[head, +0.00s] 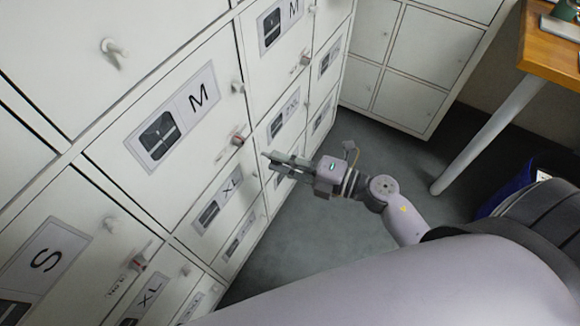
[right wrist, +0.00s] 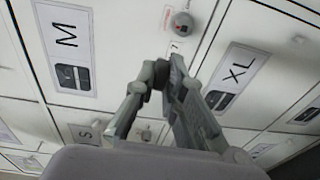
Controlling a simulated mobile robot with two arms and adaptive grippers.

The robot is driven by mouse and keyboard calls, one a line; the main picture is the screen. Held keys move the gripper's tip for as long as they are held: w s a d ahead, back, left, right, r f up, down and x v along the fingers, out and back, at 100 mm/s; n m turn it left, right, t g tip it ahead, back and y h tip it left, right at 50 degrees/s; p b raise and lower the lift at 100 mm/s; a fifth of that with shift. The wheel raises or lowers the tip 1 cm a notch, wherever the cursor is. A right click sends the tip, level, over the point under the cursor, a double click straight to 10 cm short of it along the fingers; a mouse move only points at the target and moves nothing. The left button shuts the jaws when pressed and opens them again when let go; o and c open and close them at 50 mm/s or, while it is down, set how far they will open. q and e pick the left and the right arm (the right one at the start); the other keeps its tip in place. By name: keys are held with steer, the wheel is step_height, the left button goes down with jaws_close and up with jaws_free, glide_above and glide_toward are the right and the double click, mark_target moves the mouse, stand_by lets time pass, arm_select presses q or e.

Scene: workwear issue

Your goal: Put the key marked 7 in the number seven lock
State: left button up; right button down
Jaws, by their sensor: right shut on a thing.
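The number seven lock (right wrist: 181,22) is a round grey lock with a dark reddish centre on a white locker door, and a small 7 shows by it in the right wrist view. A lock with a red mark, apparently the same one, shows in the head view (head: 238,140) beside the large M label. My right gripper (head: 270,158) is shut, its fingertips close to the locker fronts, a little right of and below that lock and apart from it. The key between the fingertips (right wrist: 162,66) is too small or hidden to make out, so its number cannot be read. My left gripper is not in view.
White lockers with knobs and size labels, such as an XL label (head: 219,199), fill the left. More lockers (head: 412,55) stand at the back. A wooden table (head: 548,45) with a white leg is at the right. Grey floor (head: 290,262) is open below the gripper.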

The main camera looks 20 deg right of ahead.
step_height(320, 180, down, 4)
steer(key=s+d+m+t+h, duration=0.1)
steer(key=d+t, duration=0.1)
steer(key=d, duration=0.1)
glide_toward(235, 140)
steer(key=shift+w+a+f, duration=0.2)
steer(key=shift+w, duration=0.3)
steer(key=shift+w+a+f, duration=0.2)
steer(key=shift+w+f, duration=0.05)
steer(key=shift+w, duration=0.25)
steer(key=shift+p, duration=0.5)
stand_by(1.3)
steer(key=shift+x, duration=1.35)
stand_by(3.0)
